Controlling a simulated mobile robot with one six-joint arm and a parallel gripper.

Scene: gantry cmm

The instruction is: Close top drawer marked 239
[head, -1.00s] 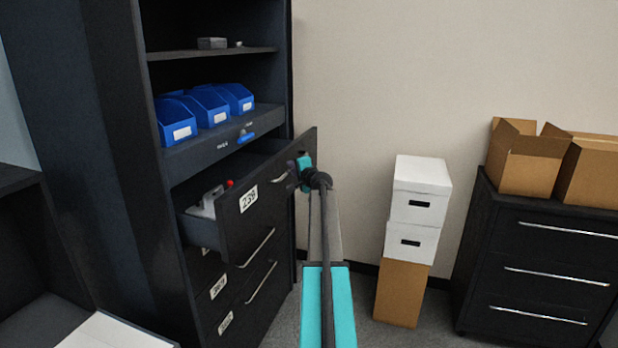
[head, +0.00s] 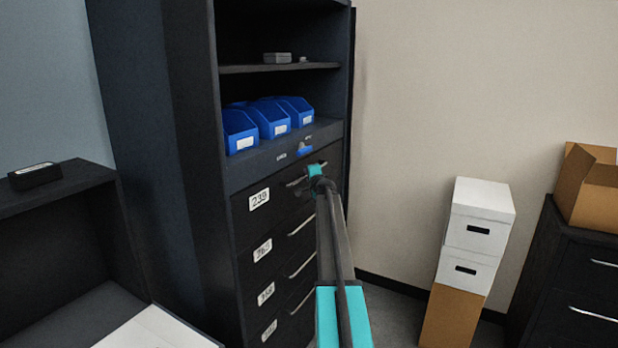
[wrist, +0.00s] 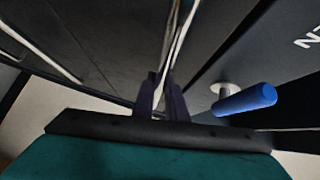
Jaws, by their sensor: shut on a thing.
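The top drawer marked 239 (head: 278,212) is in the dark cabinet in the head view. Its front looks flush with the drawers below, and no open gap shows above it. Its silver bar handle (head: 318,166) runs along the upper right of the front. My gripper (head: 298,185) is at this handle, with my wrist and arm covering part of the drawer front. In the wrist view my gripper's dark fingers (wrist: 163,98) are shut on the silver handle bar (wrist: 178,45). The drawer's inside is hidden.
Several more labelled drawers (head: 280,258) lie below. Above are a ledge with a blue-handled part (head: 304,149) and blue bins (head: 270,118). White boxes (head: 480,225) stand on a cardboard box to the right, near another dark drawer unit (head: 570,265). Floor shows between.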

